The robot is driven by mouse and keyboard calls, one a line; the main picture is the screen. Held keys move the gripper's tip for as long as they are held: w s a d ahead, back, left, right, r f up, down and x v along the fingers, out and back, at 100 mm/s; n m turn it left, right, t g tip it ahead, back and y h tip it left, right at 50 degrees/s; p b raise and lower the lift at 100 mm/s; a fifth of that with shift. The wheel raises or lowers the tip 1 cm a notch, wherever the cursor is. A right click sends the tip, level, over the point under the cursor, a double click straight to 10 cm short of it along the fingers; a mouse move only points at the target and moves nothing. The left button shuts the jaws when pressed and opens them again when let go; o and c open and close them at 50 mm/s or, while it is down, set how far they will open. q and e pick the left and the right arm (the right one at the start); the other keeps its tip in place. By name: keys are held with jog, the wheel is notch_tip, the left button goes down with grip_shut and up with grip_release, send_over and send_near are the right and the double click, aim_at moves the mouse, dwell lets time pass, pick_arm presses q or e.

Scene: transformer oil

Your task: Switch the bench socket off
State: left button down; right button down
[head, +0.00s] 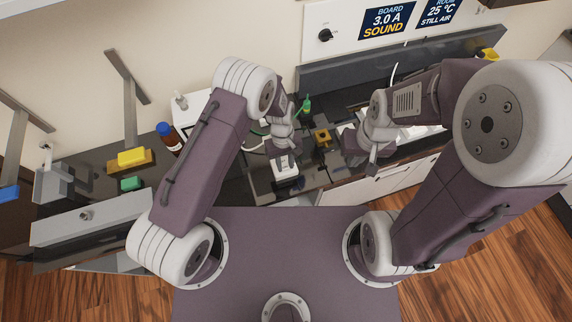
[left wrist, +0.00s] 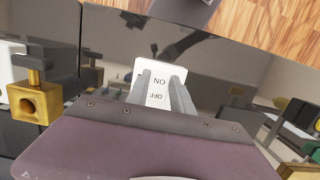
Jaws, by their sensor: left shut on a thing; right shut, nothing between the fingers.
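The bench socket (head: 287,183) is a small white-topped block near the front edge of the dark bench. In the left wrist view its white plate (left wrist: 150,66) carries the labels ON and OFF, seen upside down. My left gripper (head: 284,162) is directly over the socket, and its fingers (left wrist: 162,92) are shut on the white labelled part between them. The rocker's tilt cannot be made out. My right gripper (head: 360,154) is shut and empty, to the right of the socket above the bench.
A brass-coloured clamp (left wrist: 36,100) stands beside the socket. A brown bottle with a blue cap (head: 169,136) is to the left, near a yellow block (head: 132,156).

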aim_at(283, 161)
pick_arm(q)
jog(key=shift+w+f+b, duration=0.25)
jog(key=shift+b, duration=0.1)
jog(key=shift+s+r+g, duration=0.1)
jog(key=shift+r+g, duration=0.2)
jog(key=shift+g, duration=0.1)
jog(key=c, duration=1.1)
grip_release()
pick_arm(e)
jog(key=shift+a+f, duration=0.1)
jog(key=shift+f, duration=0.7)
pick_arm(q)
jog(key=b+v, duration=0.3)
jog(key=v, duration=0.6)
jog(key=shift+a, duration=0.15)
pick_arm(e)
notch_tip(283, 161, down, 3)
